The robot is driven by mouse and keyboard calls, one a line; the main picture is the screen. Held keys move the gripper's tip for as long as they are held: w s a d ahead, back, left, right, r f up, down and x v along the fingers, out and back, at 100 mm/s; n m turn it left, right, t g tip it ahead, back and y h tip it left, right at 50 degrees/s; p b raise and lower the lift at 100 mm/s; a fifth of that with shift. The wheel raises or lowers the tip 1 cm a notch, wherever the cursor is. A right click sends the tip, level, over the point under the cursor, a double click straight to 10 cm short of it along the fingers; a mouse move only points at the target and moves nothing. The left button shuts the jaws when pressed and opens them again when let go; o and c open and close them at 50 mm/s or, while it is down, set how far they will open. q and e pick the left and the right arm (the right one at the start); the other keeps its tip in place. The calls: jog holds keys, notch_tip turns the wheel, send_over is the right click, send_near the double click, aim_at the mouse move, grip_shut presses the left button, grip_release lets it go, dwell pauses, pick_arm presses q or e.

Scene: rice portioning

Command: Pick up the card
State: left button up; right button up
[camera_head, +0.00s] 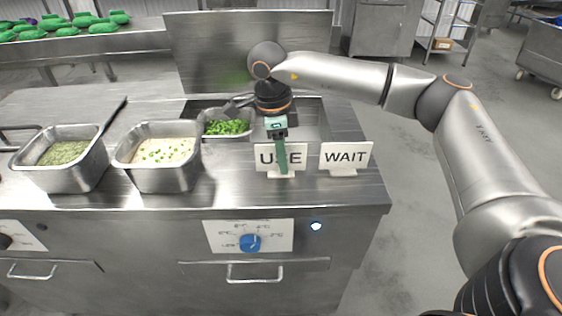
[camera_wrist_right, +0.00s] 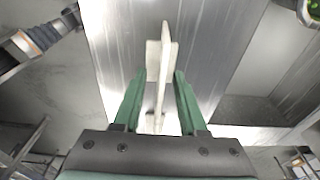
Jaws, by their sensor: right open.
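A white card reading "USE" (camera_head: 264,160) stands upright in its base near the front right of the steel counter. A second white card reading "WAIT" (camera_head: 345,157) stands just right of it. My right gripper (camera_head: 281,166) reaches down from above, its green fingers in front of and around the middle of the USE card. In the right wrist view my right gripper (camera_wrist_right: 159,76) is open, with one finger on each side of the thin white card (camera_wrist_right: 163,48), seen edge-on. A gap shows on both sides of the card. My left gripper is not in view.
Steel pans hold a green-flecked white food (camera_head: 157,176), a green-brown food (camera_head: 62,175) and chopped greens (camera_head: 228,128). A blue knob (camera_head: 250,243) is on the counter front. The counter's right edge is close beyond the WAIT card.

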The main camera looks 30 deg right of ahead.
jog(key=shift+f, duration=0.4)
jog(key=shift+f, duration=0.1)
jog(key=shift+c, duration=0.3)
grip_shut()
dwell(0.4)
